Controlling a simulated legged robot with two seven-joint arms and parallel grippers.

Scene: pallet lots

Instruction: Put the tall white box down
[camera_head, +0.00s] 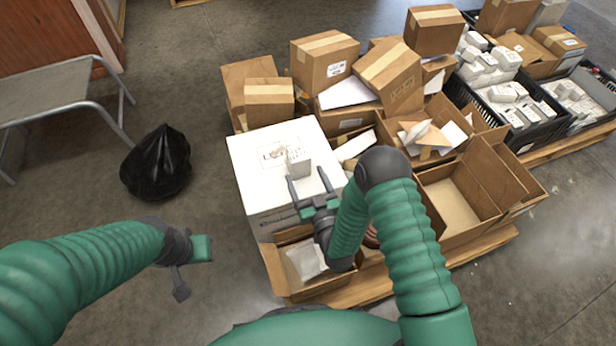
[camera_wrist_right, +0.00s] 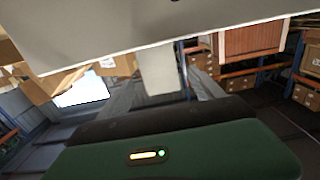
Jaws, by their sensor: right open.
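A small tall white box (camera_head: 299,162) stands upright on top of a large white carton (camera_head: 262,148). My right gripper (camera_head: 306,176) is open just in front of the box, its two dark fingers apart over the carton's top. I cannot tell if either finger touches the box. In the right wrist view the box (camera_wrist_right: 157,72) meets the carton's broad pale face (camera_wrist_right: 130,38), and the picture seems upside down. My left gripper (camera_head: 183,280) is low at the left, away from the carton; its jaw is too unclear to read.
Open brown boxes (camera_head: 455,203) and stacked closed cartons (camera_head: 325,60) crowd the pallet (camera_head: 365,288). Black crates (camera_head: 525,130) of white boxes stand at back right. A black bag (camera_head: 157,163) and grey table (camera_head: 45,88) are at left. Floor between the bag and my left arm is clear.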

